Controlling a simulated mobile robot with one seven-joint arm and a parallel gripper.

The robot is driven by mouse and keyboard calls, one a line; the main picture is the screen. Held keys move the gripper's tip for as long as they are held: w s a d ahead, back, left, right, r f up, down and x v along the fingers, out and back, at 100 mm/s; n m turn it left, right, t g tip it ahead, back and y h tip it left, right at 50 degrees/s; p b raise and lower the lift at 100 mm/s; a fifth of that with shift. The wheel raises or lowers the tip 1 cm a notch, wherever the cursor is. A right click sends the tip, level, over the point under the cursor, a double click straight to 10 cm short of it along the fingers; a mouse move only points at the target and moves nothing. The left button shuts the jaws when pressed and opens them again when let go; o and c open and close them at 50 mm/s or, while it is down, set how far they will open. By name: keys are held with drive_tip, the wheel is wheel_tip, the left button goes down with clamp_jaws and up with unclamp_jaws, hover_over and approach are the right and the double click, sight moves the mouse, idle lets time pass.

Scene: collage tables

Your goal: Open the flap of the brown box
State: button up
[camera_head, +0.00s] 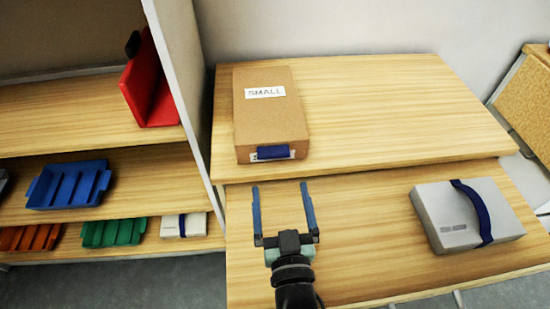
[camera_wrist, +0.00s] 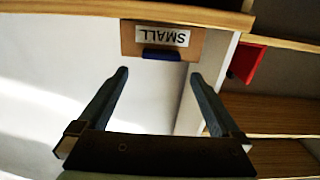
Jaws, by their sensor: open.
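The brown box (camera_head: 262,116) lies closed on the raised rear part of the table, with a white SMALL label on top and a dark blue tab (camera_head: 273,152) on its near side. In the wrist view the box (camera_wrist: 130,42) shows at the top, with its label upside down and the blue tab (camera_wrist: 160,55) at its edge. My gripper (camera_head: 280,186) is open and empty, in front of the box's near side and apart from it. Its two fingers point toward the box, and the tab lies between them in the wrist view (camera_wrist: 160,74).
A grey-white case (camera_head: 448,222) with a blue strap lies on the lower table (camera_head: 370,240) at right. A shelf at left holds a blue tray (camera_head: 70,186), a green tray (camera_head: 112,232) and a red bin (camera_head: 150,85). The upper table right of the box is clear.

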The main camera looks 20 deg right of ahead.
sight(274, 158)
drive_tip(key=x, duration=0.9)
drive_tip(key=shift+w+a+b, duration=0.1)
drive_tip(key=shift+b, duration=0.25)
clamp_jaws()
